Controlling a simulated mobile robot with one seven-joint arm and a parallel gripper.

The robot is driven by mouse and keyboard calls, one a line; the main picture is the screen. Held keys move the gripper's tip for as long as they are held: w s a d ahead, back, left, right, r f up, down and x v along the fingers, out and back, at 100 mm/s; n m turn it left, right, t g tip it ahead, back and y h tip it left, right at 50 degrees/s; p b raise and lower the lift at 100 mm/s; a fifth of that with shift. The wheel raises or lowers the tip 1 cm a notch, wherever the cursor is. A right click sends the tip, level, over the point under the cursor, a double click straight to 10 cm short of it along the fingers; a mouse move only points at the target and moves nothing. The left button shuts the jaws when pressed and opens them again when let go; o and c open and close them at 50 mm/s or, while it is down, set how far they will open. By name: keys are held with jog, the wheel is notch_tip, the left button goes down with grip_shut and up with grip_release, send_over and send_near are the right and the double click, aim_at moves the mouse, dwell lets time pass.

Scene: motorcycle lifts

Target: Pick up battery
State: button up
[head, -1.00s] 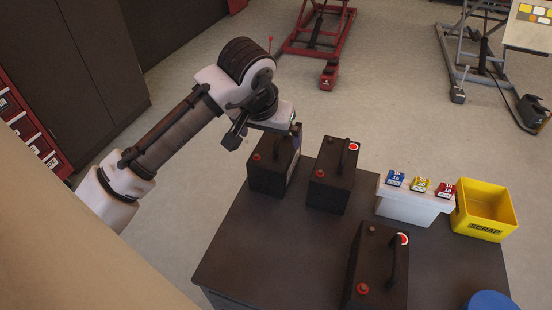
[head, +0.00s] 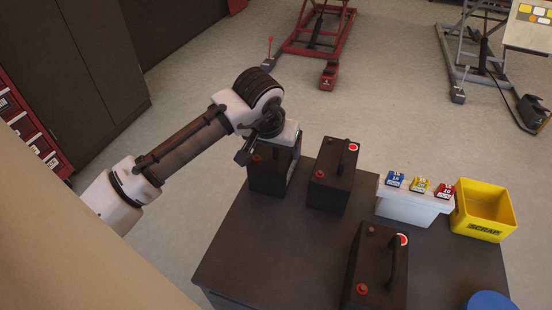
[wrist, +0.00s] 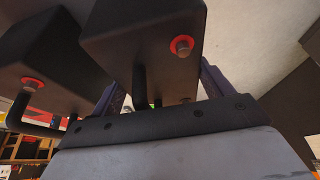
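Three dark box-shaped batteries with red caps and black top handles stand upright on the dark table. One is at the back left (head: 268,178), one in the middle (head: 331,178) and one at the front (head: 375,270). My gripper (wrist: 160,82) is low over the back-left battery; my wrist covers part of its top and the fingers in the head view. In the wrist view the fingers are spread apart, with a battery (wrist: 125,40) and its upright handle part between them. I see no finger closed on the handle. A second battery (wrist: 45,65) shows at left there.
The dark table (head: 245,245) also holds a white holder (head: 412,208) with blue, yellow and red labelled blocks, a yellow scrap bin (head: 484,212) and a blue round object (head: 491,302). Red (head: 318,45) and grey lifts stand on the floor behind.

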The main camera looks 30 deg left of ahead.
jog(key=shift+r, duration=0.1)
jog(key=c, duration=1.3)
jog(key=shift+r, duration=0.1)
notch_tip(320, 180, up, 20)
jog(key=shift+f+p, duration=0.1)
jog(key=shift+p, duration=0.3)
